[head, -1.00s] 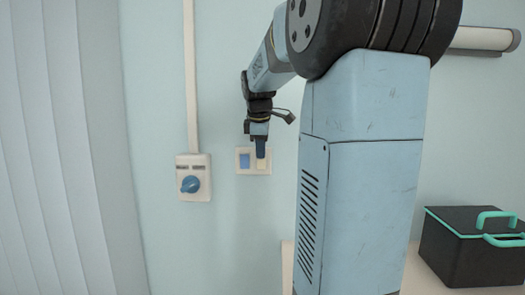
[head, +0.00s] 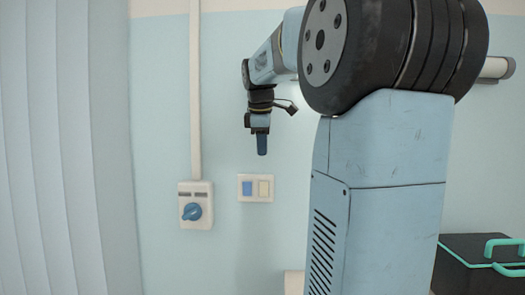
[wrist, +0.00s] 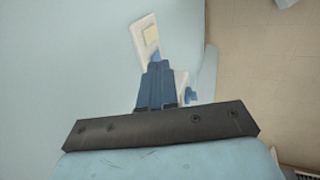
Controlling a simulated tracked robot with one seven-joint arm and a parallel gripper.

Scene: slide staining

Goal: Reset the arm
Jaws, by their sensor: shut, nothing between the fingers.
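My gripper (head: 262,146) is shut and empty, pointing down in front of the pale blue wall. In the head view it appears above a white switch plate (head: 255,188) with a blue rocker and a cream rocker, and apart from it. In the wrist view my gripper (wrist: 157,78) has its blue fingers together. The switch plate (wrist: 146,38) shows beyond the fingertips there, and the fingers hide part of its blue rocker.
A white box with a blue rotary knob (head: 192,211) is on the wall left of the switch plate, below a vertical white conduit (head: 195,90). Pale curtains (head: 60,150) hang at the left. A black case with teal trim (head: 465,268) stands at the lower right.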

